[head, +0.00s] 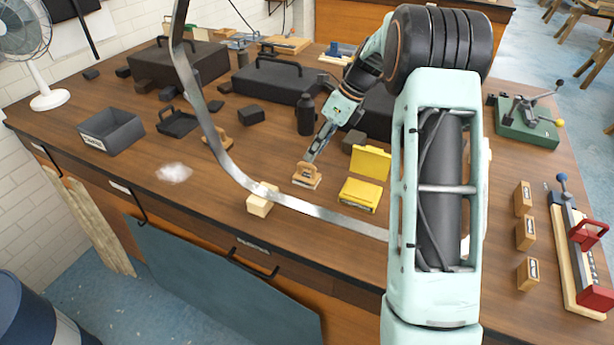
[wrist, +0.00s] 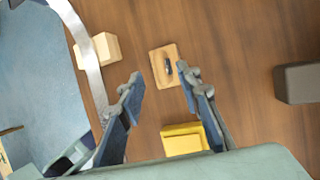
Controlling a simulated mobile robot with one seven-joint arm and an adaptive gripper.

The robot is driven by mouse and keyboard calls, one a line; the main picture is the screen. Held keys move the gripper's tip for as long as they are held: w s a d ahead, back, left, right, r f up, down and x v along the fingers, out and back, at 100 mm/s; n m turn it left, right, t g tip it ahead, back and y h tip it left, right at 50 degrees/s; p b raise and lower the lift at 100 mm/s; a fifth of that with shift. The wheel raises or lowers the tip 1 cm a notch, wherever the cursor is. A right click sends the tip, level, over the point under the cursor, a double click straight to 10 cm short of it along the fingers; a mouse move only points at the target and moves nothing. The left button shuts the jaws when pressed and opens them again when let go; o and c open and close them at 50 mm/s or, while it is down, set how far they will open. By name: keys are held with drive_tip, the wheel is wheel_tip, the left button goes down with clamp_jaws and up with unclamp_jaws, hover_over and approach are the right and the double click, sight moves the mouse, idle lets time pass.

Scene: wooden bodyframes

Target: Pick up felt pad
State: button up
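My gripper (wrist: 160,78) is open, its two blue-grey fingers apart with nothing between them. In the head view my gripper (head: 314,153) points down just above a small tan block with a raised handle-like top (head: 306,180). In the wrist view this tan block (wrist: 158,60) lies just beyond the fingertips, with a dark mark in its middle. A yellow case (head: 360,194) with its lid up stands to its right; it also shows between the fingers lower down in the wrist view (wrist: 182,139). I cannot tell for sure which thing is the felt pad.
A pale wooden block (head: 259,203) sits near the front edge beside a curved metal strip (head: 225,165). White fluff (head: 173,173) lies to the left. A black bottle (head: 305,115) and dark cases (head: 278,82) stand behind. Several small wooden blocks (head: 525,234) are at right.

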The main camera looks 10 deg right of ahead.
hover_over(307, 173)
drive_tip(key=f, duration=0.2)
drive_tip(key=s+f, duration=0.1)
drive_tip(key=f, duration=0.1)
drive_tip(key=shift+d+f, duration=0.1)
drive_tip(key=shift+f, duration=0.1)
clamp_jaws()
